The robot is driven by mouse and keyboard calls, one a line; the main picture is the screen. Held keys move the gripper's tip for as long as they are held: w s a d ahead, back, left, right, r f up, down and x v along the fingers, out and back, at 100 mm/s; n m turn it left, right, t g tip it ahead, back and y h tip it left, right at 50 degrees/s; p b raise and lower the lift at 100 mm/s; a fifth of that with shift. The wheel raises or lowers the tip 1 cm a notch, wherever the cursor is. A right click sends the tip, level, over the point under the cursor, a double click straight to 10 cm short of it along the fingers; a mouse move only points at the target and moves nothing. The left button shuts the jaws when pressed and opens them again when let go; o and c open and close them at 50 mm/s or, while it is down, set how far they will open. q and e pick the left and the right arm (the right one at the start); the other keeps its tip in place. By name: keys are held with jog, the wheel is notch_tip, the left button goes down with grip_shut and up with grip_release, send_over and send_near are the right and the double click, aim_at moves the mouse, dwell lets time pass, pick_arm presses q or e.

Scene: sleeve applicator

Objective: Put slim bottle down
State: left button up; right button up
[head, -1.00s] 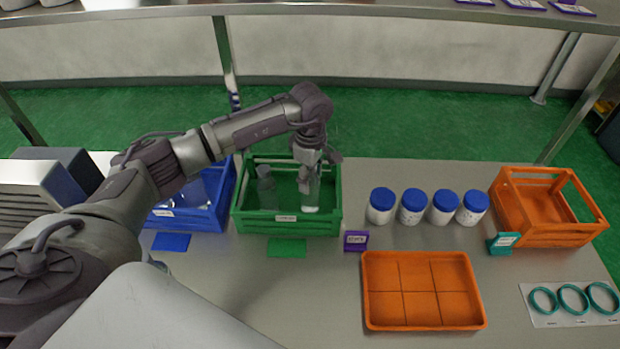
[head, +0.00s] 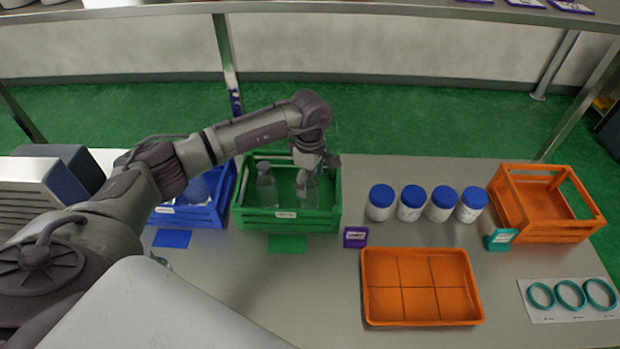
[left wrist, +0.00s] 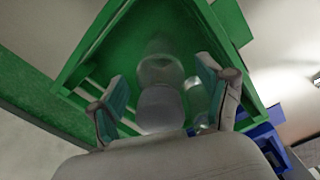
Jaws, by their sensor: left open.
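A clear slim bottle (head: 311,192) stands in the right part of the green crate (head: 288,224). My left gripper (head: 307,180) is over it, inside the crate's upper space, and is open. In the left wrist view the two fingers stand apart, with a clear bottle (left wrist: 160,85) between and beyond them; I cannot tell if they touch it. A second clear bottle (head: 266,186) stands in the left part of the crate. It seems to show in the left wrist view near the right finger. My right gripper is not in view.
A blue crate (head: 205,215) stands close left of the green one. Several white jars with blue lids (head: 411,204) stand to the right. An orange divided tray (head: 422,288), a purple sign (head: 355,237) and an orange crate (head: 540,236) are on the table. A shelf (head: 400,8) runs above.

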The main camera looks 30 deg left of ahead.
pick_arm(q)
jog(key=shift+r, duration=0.3)
notch_tip(320, 180, up, 11)
jog(key=b, duration=0.4)
jog(key=shift+f, duration=0.2)
jog(key=shift+r+b, duration=0.35)
jog(key=shift+r, duration=0.2)
jog(key=shift+f, duration=0.1)
